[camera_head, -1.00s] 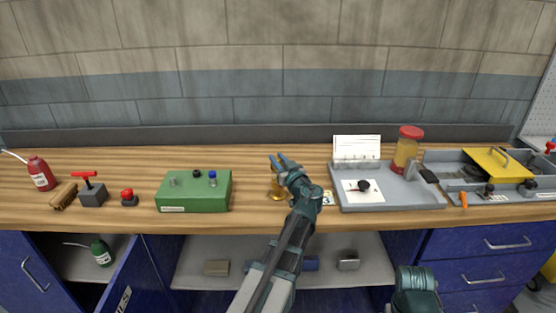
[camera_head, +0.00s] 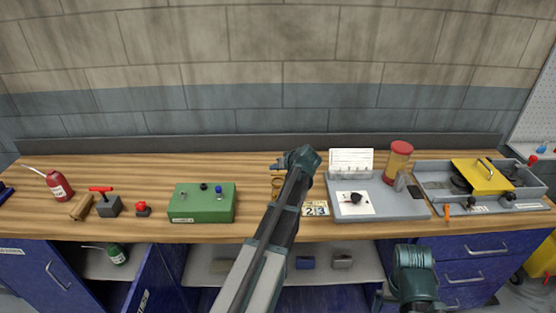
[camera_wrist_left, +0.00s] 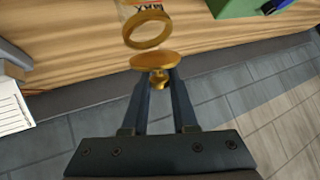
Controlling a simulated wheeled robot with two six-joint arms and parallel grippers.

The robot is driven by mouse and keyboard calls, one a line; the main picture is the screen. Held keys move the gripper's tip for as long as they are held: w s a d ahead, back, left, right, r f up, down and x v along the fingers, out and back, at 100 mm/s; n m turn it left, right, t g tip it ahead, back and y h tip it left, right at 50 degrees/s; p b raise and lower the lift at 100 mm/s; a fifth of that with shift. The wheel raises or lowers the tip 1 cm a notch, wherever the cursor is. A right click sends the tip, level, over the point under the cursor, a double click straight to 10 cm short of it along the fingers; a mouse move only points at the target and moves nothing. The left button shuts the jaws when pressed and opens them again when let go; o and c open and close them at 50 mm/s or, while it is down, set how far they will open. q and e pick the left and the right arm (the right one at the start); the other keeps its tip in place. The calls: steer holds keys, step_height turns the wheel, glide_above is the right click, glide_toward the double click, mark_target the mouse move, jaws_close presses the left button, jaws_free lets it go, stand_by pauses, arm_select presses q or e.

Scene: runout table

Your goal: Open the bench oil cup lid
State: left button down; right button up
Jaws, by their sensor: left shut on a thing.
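The oil cup (camera_head: 276,184) is a small brass-coloured cup on the bench, left of my left forearm in the head view. In the left wrist view its round brass rim (camera_wrist_left: 147,43) shows as an open ring. The brass lid (camera_wrist_left: 153,61) is a disc with a small knob, apart from the rim in that picture. My left gripper (camera_wrist_left: 160,80) is shut on the lid's knob. In the head view my left gripper (camera_head: 279,166) is above the cup and partly hidden by its own wrist. My right gripper is out of view.
A green box (camera_head: 203,203) stands left of the cup. A number card (camera_head: 315,208) and a grey tray (camera_head: 405,209) are to the right. The backboard (camera_head: 220,147) runs along the wall. Bare bench lies between the green box and the cup.

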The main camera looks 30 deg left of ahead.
arm_select(q)
steer(key=shift+w+a+f+m+g+h+p, duration=0.3)
steer(key=shift+w+g+h+p, duration=0.25)
steer(key=shift+g+h, duration=0.6)
steer(key=shift+w+a+f+m+g+h+p, duration=0.2)
steer(key=shift+w+a+m+g+h+p, duration=0.35)
steer(key=shift+g, duration=0.9)
steer(key=shift+w+a+f+m+g+h+p, duration=0.2)
steer(key=shift+w+g+h+p, duration=0.4)
steer(key=shift+g+h, duration=0.6)
steer(key=shift+f+g, duration=0.1)
steer(key=shift+g, duration=0.2)
steer(key=c, duration=0.7)
jaws_free()
